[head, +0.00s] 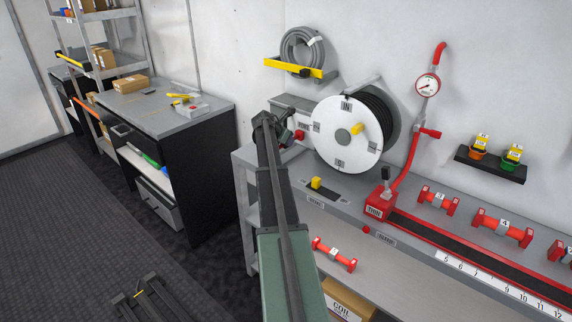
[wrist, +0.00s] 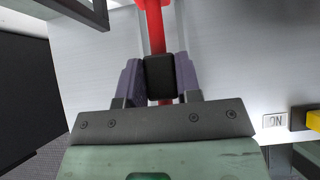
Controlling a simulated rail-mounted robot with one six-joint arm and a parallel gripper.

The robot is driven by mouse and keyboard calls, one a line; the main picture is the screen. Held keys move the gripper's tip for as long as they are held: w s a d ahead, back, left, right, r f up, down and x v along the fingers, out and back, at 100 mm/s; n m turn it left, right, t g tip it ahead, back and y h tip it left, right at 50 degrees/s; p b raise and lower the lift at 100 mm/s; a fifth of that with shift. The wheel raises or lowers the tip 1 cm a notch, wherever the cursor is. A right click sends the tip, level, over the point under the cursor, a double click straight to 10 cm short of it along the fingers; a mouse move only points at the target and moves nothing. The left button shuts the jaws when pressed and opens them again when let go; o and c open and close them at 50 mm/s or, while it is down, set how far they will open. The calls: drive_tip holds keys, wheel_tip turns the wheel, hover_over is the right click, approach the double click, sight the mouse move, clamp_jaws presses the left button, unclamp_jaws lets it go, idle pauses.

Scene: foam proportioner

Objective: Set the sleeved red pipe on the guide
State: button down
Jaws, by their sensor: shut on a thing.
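In the wrist view my gripper (wrist: 159,68) is shut on the black sleeve (wrist: 160,82) of a red pipe (wrist: 155,32). Its purple fingers press the sleeve from both sides. The pipe runs away up the picture to a wider red end at the top edge. A pale grey surface lies behind it; I cannot tell the gap. In the head view my arm hides the gripper and the held pipe. A long red track with a dark channel (head: 455,245) runs along the bench, with a number scale in front. I cannot tell for sure which part is the guide.
A white reel (head: 343,138) stands at the back of the bench. Another red spool (head: 334,254) lies on the lower shelf. A gauge (head: 428,86) hangs above.

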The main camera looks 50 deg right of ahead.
sight(283, 146)
wheel_tip(283, 146, down, 5)
drive_tip(key=b, duration=0.4)
drive_tip(key=shift+r, duration=0.5)
drive_tip(key=shift+f, duration=0.2)
drive_tip(key=c, duration=0.8)
unclamp_jaws()
drive_tip(key=shift+r, duration=0.15)
